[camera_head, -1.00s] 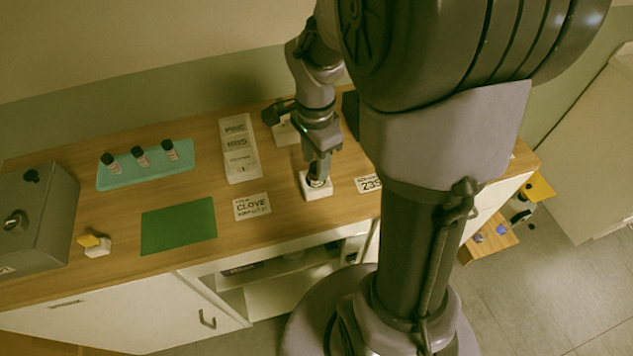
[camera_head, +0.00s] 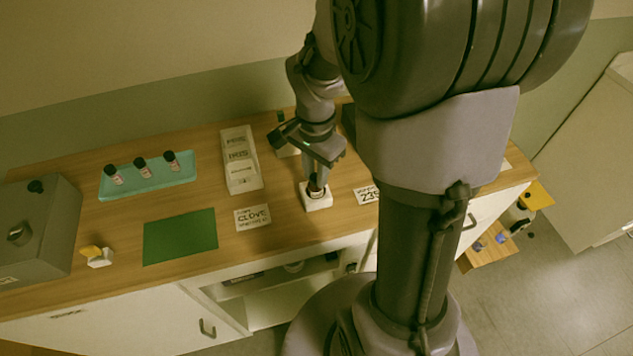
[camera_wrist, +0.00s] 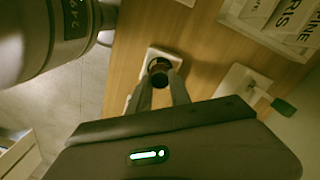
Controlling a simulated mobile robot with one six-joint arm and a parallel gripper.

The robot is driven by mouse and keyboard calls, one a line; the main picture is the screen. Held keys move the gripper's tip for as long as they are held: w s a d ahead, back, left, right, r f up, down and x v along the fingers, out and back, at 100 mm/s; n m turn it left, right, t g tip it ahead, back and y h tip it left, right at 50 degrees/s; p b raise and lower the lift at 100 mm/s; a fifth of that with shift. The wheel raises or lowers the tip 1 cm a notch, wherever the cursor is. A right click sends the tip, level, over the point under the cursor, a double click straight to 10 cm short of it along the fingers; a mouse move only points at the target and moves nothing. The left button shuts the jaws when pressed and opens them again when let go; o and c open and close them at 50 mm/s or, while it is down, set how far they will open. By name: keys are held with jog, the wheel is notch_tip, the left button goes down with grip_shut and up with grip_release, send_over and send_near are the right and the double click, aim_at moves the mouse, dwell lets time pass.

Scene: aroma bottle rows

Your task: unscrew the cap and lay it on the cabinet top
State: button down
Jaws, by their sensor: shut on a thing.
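A small bottle with a dark cap (camera_wrist: 159,66) stands in a white square holder (camera_head: 317,199) near the cabinet top's front edge. The holder also shows in the wrist view (camera_wrist: 177,61). My gripper (camera_head: 316,184) points down over the holder and is shut on the cap. In the wrist view its two fingers (camera_wrist: 160,84) reach to the cap. Most of the bottle is hidden by the fingers and the holder. I cannot tell whether the cap is loose from the bottle. The wooden cabinet top (camera_head: 290,218) has bare room beside the holder.
A teal tray (camera_head: 150,185) holds three dark-capped bottles. A green mat (camera_head: 180,236), a CLOVE card (camera_head: 252,218), a number card (camera_head: 367,196) and a white labelled rack (camera_head: 241,160) lie nearby. A grey box (camera_head: 35,235) stands at the left, with a yellow-and-white block (camera_head: 98,256) beside it.

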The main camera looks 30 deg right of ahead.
jog(key=n+p, duration=0.1)
jog(key=n, duration=0.2)
jog(key=shift+r, duration=0.15)
jog(key=n+p, duration=0.1)
jog(key=n, duration=0.3)
jog(key=shift+n, duration=0.4)
jog(key=n+p, duration=0.2)
jog(key=n, duration=0.4)
jog(key=shift+n, duration=0.4)
jog(key=c, duration=1.3)
grip_release()
